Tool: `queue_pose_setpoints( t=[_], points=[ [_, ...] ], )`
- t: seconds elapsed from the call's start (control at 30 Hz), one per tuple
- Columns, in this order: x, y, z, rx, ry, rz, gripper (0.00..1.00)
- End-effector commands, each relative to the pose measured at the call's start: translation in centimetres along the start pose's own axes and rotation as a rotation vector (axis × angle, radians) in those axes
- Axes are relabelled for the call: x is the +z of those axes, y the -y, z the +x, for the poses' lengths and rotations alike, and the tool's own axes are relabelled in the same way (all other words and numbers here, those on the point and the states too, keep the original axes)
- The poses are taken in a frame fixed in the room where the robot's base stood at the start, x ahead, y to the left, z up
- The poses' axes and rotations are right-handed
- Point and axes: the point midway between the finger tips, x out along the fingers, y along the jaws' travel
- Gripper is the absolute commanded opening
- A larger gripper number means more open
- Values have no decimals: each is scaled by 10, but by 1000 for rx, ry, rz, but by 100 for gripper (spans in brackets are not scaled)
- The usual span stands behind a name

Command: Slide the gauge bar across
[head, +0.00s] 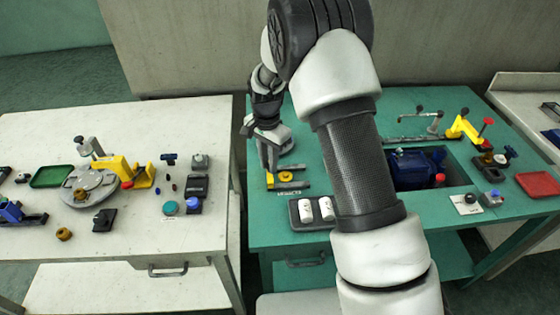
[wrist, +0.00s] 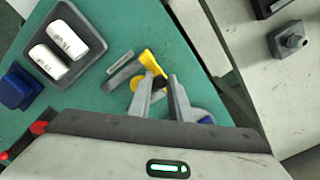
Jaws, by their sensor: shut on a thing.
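The gauge bar appears to be the grey and yellow piece on the green bench. In the wrist view its yellow part (wrist: 149,60) lies just beyond my fingertips, with a grey bar (wrist: 122,75) reaching left. In the head view the yellow part (head: 286,177) shows just below my gripper (head: 270,165). In the wrist view my gripper (wrist: 161,82) is shut on a small dark part of it between the fingertips. The fingers hide some of this part, so its full shape cannot be told.
A dark tray (head: 294,219) with two white cylinders stands close in front. A blue pump (head: 410,170) sits in the bench recess, partly behind my arm. A gap separates the green bench from the white bench (head: 130,260) on the left. A label plate (wrist: 119,57) lies beside the bar.

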Motion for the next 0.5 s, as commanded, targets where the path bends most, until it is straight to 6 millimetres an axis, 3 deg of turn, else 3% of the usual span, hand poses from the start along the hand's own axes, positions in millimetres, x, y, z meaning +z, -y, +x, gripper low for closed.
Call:
queue_pose_setpoints(
  t=[0.2,0.23,0.33,0.5],
  points=[
    [4,4,-1,-7,5,-2,0],
    [5,5,-1,-8,5,-2,20],
    [4,4,-1,-8,5,-2,36],
    [3,3,0,-6,4,-1,37]
  ],
)
